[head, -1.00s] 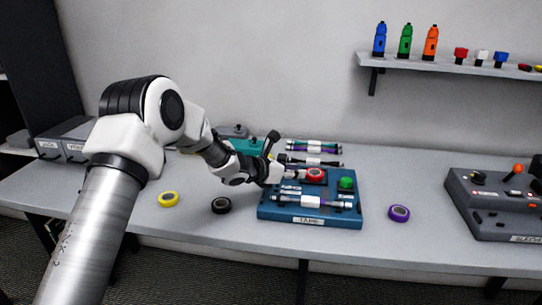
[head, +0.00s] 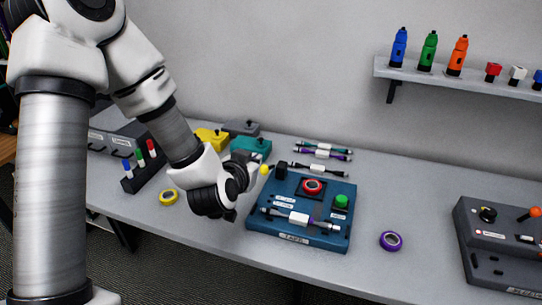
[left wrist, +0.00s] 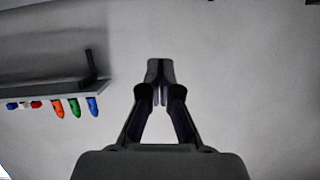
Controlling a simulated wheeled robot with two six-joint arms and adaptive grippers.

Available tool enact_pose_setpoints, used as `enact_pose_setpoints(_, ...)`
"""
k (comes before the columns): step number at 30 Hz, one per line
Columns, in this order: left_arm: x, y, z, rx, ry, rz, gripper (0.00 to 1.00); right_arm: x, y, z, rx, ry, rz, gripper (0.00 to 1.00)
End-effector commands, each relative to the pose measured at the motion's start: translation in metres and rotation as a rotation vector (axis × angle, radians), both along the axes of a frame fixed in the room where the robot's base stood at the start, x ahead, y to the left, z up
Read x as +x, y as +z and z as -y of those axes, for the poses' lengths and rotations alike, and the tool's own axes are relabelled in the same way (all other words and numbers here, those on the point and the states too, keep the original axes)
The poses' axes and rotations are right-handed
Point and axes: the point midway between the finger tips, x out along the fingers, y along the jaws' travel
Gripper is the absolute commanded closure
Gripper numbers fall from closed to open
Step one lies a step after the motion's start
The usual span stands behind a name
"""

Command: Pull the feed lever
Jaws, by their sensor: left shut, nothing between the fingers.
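A blue machine (head: 338,235) stands on the table, with a red roll (head: 312,186) and a green button (head: 341,201) on top. A yellow ball knob (head: 264,169), which looks like the lever's end, shows at its back left beside a black block (head: 281,172). The lever's shaft is mostly hidden. My left gripper (left wrist: 159,95) is shut and empty in the left wrist view, pointing towards the wall. In the head view my left wrist is just left of the machine, close to the knob; whether they touch I cannot tell. My right gripper is out of view.
A white-banded cable (head: 299,219) lies across the machine's front. More cables (head: 322,152) lie behind it. A purple roll (head: 390,241) is to the right, a yellow roll (head: 168,198) to the left. A grey machine (head: 490,250) with an orange-knobbed lever stands far right.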

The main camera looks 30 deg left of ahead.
Motion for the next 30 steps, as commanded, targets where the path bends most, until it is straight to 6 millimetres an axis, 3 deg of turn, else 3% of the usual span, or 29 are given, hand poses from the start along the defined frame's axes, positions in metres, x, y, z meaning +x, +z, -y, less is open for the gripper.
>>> enact_pose_setpoints(8, 0.003, -0.001, 0.0, 0.003, -0.003, 0.0, 1.0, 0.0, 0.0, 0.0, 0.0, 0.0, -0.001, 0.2)
enact_pose_setpoints(14, 0.025, -0.009, -0.007, 0.005, -0.002, 0.0, 1.0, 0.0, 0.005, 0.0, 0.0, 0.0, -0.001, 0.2)
enact_pose_setpoints(24, 0.092, -0.034, -0.024, 0.006, -0.005, 0.0, 1.0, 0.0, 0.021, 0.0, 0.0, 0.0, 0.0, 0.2)
enact_pose_setpoints(30, 0.087, -0.067, -0.027, 0.004, -0.005, -0.004, 1.0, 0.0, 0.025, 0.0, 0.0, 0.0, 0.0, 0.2)
